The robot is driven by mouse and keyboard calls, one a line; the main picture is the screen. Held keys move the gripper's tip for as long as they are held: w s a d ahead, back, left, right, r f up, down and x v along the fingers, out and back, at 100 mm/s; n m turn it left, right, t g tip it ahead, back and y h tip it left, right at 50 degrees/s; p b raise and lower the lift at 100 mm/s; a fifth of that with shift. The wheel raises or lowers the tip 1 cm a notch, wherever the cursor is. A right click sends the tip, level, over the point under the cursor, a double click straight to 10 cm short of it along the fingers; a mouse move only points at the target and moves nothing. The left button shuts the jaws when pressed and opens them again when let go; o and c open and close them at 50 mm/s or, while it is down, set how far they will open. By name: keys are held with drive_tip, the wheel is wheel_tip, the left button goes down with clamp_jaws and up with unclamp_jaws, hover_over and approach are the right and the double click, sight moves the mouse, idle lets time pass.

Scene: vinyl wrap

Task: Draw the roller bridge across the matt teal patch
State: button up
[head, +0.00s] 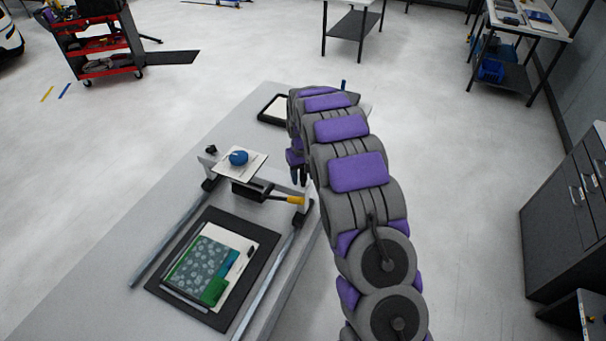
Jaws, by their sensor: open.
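The roller bridge (252,190) spans two metal rails on the grey table, at the far end of a dark mat (172,287). A yellow handle (291,200) sticks out toward its right end. On the mat lies a light sheet with a spotted grey-teal patch (203,264); a plainer teal piece (231,263) and a green piece (214,291) lie along its right side. My gripper (299,175) is open, fingers pointing down, just beyond the bridge's right end and the handle. My arm partly hides it, and I cannot tell whether it touches anything.
The left rail (165,244) and right rail (266,281) flank the mat. A white card with a blue round object (238,157) sits by the bridge. A dark-framed tray (273,110) lies at the table's far end. The table's left side is bare.

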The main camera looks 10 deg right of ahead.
drive_tip(key=shift+c, duration=0.2)
clamp_jaws()
drive_tip(key=shift+s, duration=0.1)
idle(0.4)
